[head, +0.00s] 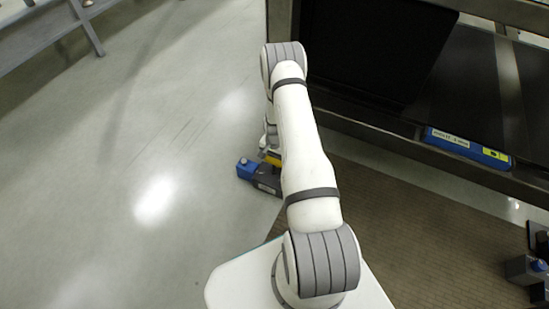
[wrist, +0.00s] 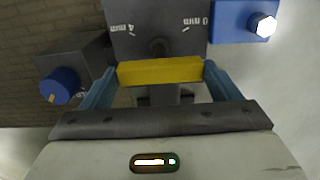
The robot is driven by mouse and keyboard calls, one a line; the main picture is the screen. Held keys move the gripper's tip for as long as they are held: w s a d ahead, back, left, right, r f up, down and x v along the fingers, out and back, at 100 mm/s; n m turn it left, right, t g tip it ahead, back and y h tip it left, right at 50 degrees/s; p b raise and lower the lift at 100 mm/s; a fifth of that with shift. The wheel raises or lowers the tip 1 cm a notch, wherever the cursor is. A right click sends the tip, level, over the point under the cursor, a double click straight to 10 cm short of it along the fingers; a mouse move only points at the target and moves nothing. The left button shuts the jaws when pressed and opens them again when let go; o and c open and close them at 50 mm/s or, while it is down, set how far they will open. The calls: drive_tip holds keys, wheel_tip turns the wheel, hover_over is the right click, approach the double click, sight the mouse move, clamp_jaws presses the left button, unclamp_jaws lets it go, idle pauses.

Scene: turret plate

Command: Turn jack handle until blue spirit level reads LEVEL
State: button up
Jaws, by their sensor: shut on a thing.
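My gripper (wrist: 160,69) is shut on a yellow bar, the jack handle (wrist: 148,73), with one blue-grey finger at each end. Behind the bar is a dark plate (wrist: 130,42) with upside-down "mm" markings and a round pivot. In the head view the yellow handle (head: 272,158) shows beside my arm, above the dark jack body (head: 266,181); my arm hides most of it and the gripper. The blue spirit level (head: 455,142) lies along the dark frame at right. It has a white label and a yellow-green vial; its reading is too small to tell.
A dark box with a blue knob (wrist: 60,86) is left of the gripper in the wrist view. A blue block (wrist: 230,22) with a white hex head is upper right. A dark frame (head: 390,147) stands at right; open floor (head: 120,120) lies left.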

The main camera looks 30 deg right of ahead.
drive_tip(key=shift+n, duration=0.4)
drive_tip(key=n, duration=1)
drive_tip(key=shift+n+b, duration=0.4)
drive_tip(key=o, duration=0.9)
drive_tip(key=shift+c, duration=0.2)
wheel_tip(320, 180, up, 8)
drive_tip(key=p, duration=0.3)
